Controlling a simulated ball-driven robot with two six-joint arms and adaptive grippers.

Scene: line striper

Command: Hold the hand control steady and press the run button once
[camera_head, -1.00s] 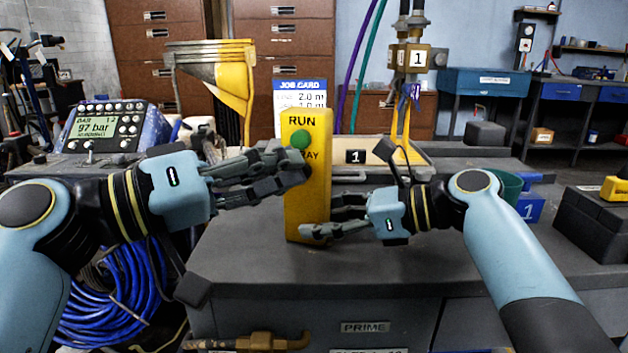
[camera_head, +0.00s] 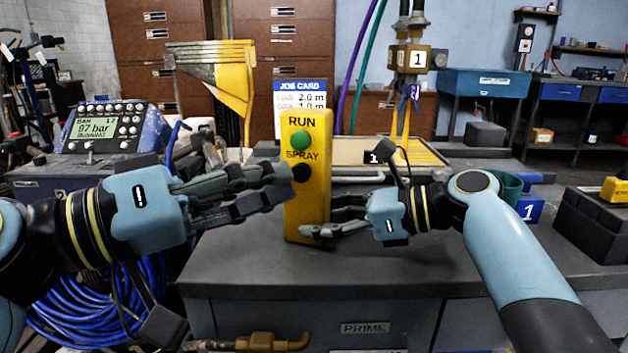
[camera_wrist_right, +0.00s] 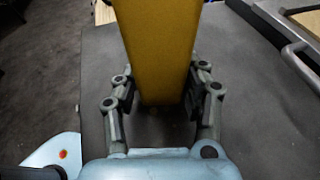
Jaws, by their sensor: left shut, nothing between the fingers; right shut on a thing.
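The yellow hand control (camera_head: 307,212) stands upright above the grey worktop, with the label RUN above its green button (camera_head: 301,140) and SPRAY above its black button (camera_head: 301,173). My right gripper (camera_head: 320,222) is shut on its lower part. In the right wrist view the fingers (camera_wrist_right: 160,98) lie on either side of the yellow control (camera_wrist_right: 158,45). My left gripper (camera_head: 284,182) is shut and empty, its fingertips at the control's left edge, level with the black button and below the green one. I cannot tell whether they touch the control.
A pressure display (camera_head: 103,127) reading 97 bar stands at the left. A job card (camera_head: 300,95) and a yellow funnel-like part (camera_head: 235,80) are behind the control. A blue hose coil (camera_head: 90,310) hangs low left. The worktop (camera_head: 400,268) in front is clear.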

